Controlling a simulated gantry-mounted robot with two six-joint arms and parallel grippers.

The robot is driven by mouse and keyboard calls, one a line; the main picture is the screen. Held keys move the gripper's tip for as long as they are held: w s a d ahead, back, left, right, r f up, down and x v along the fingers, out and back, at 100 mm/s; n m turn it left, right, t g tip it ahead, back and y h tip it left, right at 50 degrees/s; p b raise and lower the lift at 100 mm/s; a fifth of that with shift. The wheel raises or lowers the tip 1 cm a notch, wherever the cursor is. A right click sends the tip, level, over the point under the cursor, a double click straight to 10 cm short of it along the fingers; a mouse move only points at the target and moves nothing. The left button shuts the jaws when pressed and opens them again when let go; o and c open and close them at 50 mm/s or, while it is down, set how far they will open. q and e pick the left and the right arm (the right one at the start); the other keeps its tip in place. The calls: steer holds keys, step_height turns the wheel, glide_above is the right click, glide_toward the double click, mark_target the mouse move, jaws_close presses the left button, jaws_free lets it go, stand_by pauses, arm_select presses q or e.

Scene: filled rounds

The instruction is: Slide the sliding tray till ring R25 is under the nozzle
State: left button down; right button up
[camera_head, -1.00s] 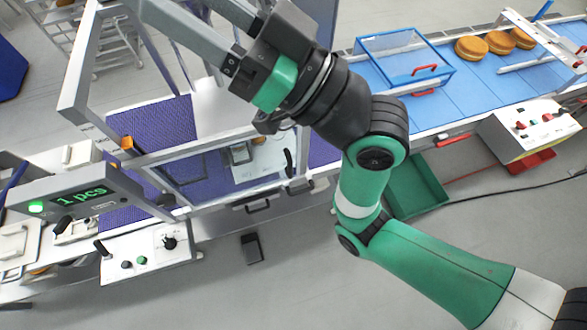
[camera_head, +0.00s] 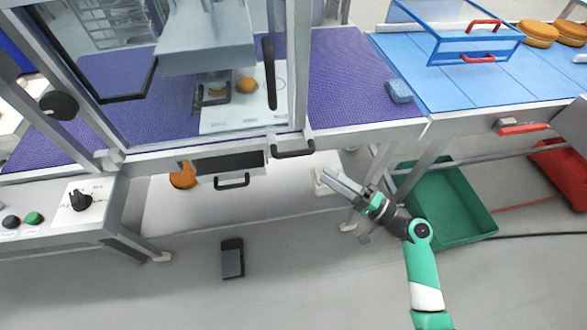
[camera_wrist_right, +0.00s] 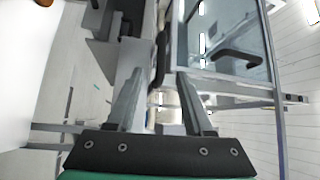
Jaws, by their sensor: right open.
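The white sliding tray (camera_head: 240,121) lies inside the guarded machine, seen through the clear door. Small marks along its front are too small to read, so I cannot tell which ring is R25. A round bun (camera_head: 246,86) sits on the tray. The nozzle area (camera_head: 213,86) is under the grey housing, left of the bun, and is partly hidden. My right gripper (camera_head: 332,179) is open and empty, in front of the machine and low to its right. In the right wrist view its fingers (camera_wrist_right: 157,80) are spread with nothing held. My left gripper is not in view.
Black handles (camera_head: 292,149) stand out from the machine's front. A clear blue-framed cover (camera_head: 465,35) is over the blue belt (camera_head: 460,80), with a blue sponge (camera_head: 398,91) nearby. A green bin (camera_head: 445,205) stands on the floor at right. A bun (camera_head: 183,175) lies below the machine.

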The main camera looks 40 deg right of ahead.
mark_target(294, 152)
steer(key=b+x, duration=0.1)
steer(key=x, duration=1)
steer(key=shift+w+r, duration=0.2)
steer(key=shift+w, duration=0.1)
jaws_close()
stand_by(0.9)
